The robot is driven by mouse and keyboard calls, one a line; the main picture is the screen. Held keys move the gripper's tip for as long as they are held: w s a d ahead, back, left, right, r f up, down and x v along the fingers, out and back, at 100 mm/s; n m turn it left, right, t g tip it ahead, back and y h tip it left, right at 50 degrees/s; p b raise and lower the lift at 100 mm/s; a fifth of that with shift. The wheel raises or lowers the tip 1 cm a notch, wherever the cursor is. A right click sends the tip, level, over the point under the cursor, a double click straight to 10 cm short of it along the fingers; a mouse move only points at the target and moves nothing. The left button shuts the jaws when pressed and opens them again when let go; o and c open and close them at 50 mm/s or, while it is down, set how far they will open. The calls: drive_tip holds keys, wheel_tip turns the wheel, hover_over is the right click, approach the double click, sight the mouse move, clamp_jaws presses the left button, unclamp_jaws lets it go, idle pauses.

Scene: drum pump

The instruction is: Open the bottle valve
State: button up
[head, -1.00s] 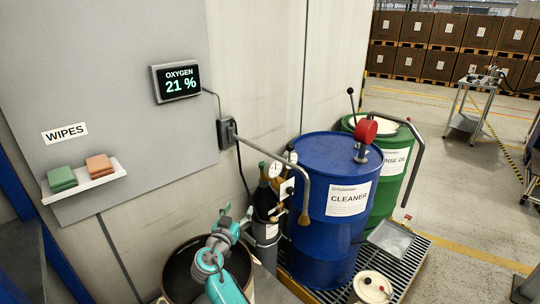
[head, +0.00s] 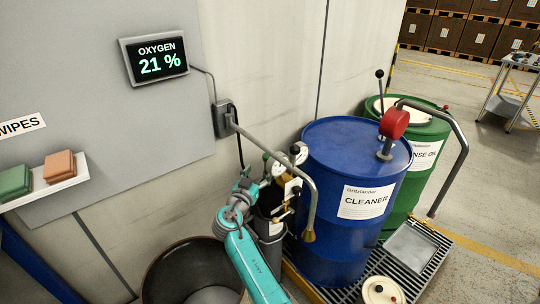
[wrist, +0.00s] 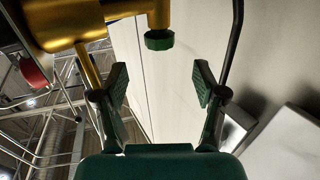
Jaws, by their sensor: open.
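The gas bottle (head: 271,232), dark with a grey lower part, stands between the wall and the blue drum, with gauges (head: 296,153) and brass fittings at its top. In the wrist view a brass fitting (wrist: 65,22) fills the upper left, and a small green knob (wrist: 159,40) hangs from its end. My gripper (wrist: 160,85) is open and empty, with the knob beyond its fingertips, roughly centred between them and apart from them. In the head view my gripper (head: 245,184) is beside the bottle's top, partly hidden by my arm.
The blue cleaner drum (head: 349,240) stands right of the bottle, with a green drum (head: 408,200) behind. A bent pipe (head: 275,151) from the wall passes close to the bottle. An open bin (head: 160,268) stands at lower left. The oxygen display (head: 158,61) reads 21 %.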

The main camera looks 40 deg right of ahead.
sight(266, 160)
drive_tip(key=x, duration=1)
drive_tip(key=c, duration=1.2)
